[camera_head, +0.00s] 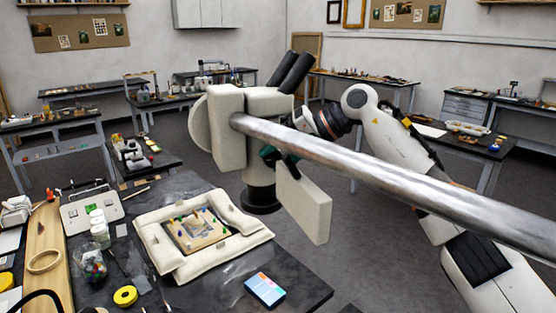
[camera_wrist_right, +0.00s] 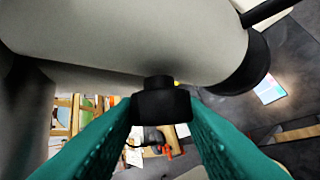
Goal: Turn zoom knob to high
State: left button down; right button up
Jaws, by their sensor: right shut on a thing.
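A pale microscope head (camera_head: 262,105) with two black eyepieces hangs from a thick metal boom (camera_head: 380,170) in the head view. A black zoom knob (camera_wrist_right: 160,103) sticks out from its pale body (camera_wrist_right: 130,35) in the right wrist view. My right gripper (camera_wrist_right: 161,110) has its teal fingers on both sides of the knob and is shut on it. In the head view my right gripper (camera_head: 269,155) is partly hidden behind the microscope and boom, and the knob is hidden. Any mark on the knob cannot be read. My left gripper is not in view.
Below the microscope, a framed picture (camera_head: 200,232) lies on a padded cream support (camera_head: 165,262) on the dark table (camera_head: 215,295). A blue and pink box (camera_head: 265,290), yellow tape (camera_head: 125,296) and jars (camera_head: 99,228) stand nearby. The boom crosses in front of my right arm.

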jog(key=shift+w+d+f+m+g+y+b, duration=0.15)
jog(key=shift+m+y+b, duration=0.35)
jog(key=shift+y+b, duration=1)
jog(key=shift+s+f+m+g+y+b, duration=0.2)
jog(key=shift+m+y+b, duration=0.3)
jog(key=shift+y+b, duration=1)
jog(key=shift+h+b, duration=0.4)
jog(key=shift+b, duration=0.05)
jog(key=o, duration=1)
jog(key=d+b, duration=0.1)
jog(key=d, duration=0.3)
jog(key=d+r+b, duration=0.1)
jog(key=d, duration=0.3)
jog(key=s+d+r+b, duration=0.1)
jog(key=d, duration=0.2)
jog(key=shift+d+r, duration=0.1)
jog(key=shift+d, duration=0.3)
jog(key=shift+c, duration=0.2)
